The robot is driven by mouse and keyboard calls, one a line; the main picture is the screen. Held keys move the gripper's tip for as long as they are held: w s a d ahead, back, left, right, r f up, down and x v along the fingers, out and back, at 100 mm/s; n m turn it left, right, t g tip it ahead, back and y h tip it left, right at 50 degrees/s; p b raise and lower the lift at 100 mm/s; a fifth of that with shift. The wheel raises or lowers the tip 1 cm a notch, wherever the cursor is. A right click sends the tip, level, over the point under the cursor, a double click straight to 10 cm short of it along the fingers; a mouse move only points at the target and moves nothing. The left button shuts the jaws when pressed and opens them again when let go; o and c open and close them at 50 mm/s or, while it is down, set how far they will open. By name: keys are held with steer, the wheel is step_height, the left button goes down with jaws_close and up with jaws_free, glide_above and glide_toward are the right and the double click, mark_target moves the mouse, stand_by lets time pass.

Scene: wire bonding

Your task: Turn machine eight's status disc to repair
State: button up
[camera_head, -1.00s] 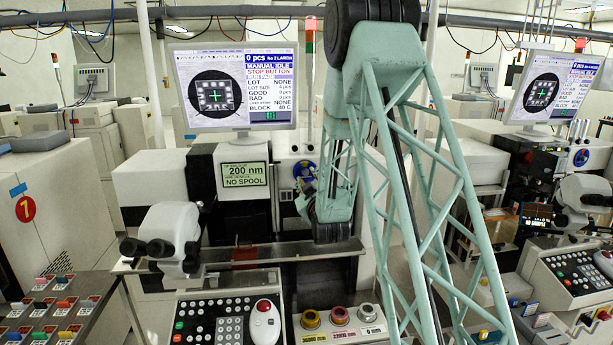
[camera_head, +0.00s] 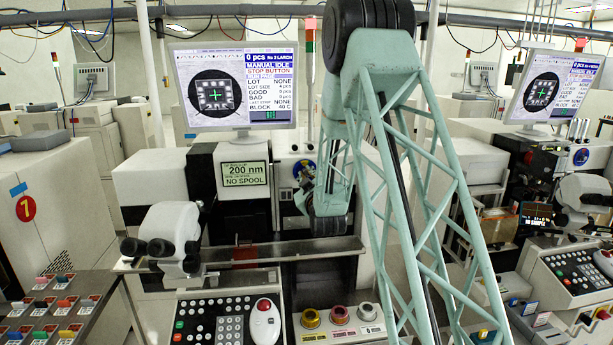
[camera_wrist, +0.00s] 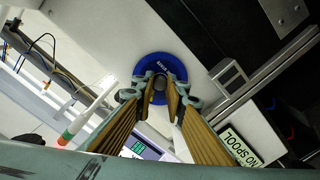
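The status disc (camera_wrist: 143,67) is a blue round disc on the machine's pale front panel, with small white lettering that I cannot read and a grey knob (camera_wrist: 160,83) at its centre. In the head view the disc (camera_head: 303,169) shows just left of my arm. My gripper (camera_wrist: 160,91) points at the disc in the wrist view, with its fingertips on either side of the knob. The fingers stand apart there, but I cannot tell whether they press on the knob. In the head view my arm mostly hides the gripper.
The monitor (camera_head: 237,86) stands above the disc, and a "200 nm NO SPOOL" display (camera_head: 244,174) is to its left. A signal tower (camera_head: 310,40) rises behind. Below are a microscope (camera_head: 170,235), a metal ledge (camera_head: 270,250) and a keypad panel (camera_head: 215,325).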

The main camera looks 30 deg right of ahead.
steer(key=shift+f+m+b, duration=0.1)
steer(key=shift+m+b, duration=0.9)
steer(key=shift+b, duration=0.9)
steer(key=shift+m+b, duration=0.4)
steer(key=shift+b, duration=0.35)
steer(key=m+b, duration=0.3)
steer(key=b, duration=0.1)
steer(key=shift+b, duration=0.3)
steer(key=m+b, duration=0.4)
steer(key=shift+m+b, duration=0.3)
steer(key=shift+m, duration=0.1)
steer(key=m, duration=0.6)
steer(key=shift+m, duration=0.4)
steer(key=m, duration=0.6)
steer(key=shift+h, duration=0.4)
steer(key=shift+r+m, duration=0.2)
steer(key=shift+m, duration=0.1)
steer(key=o, duration=0.7)
steer(key=shift+o, duration=0.7)
steer(key=shift+f, duration=0.1)
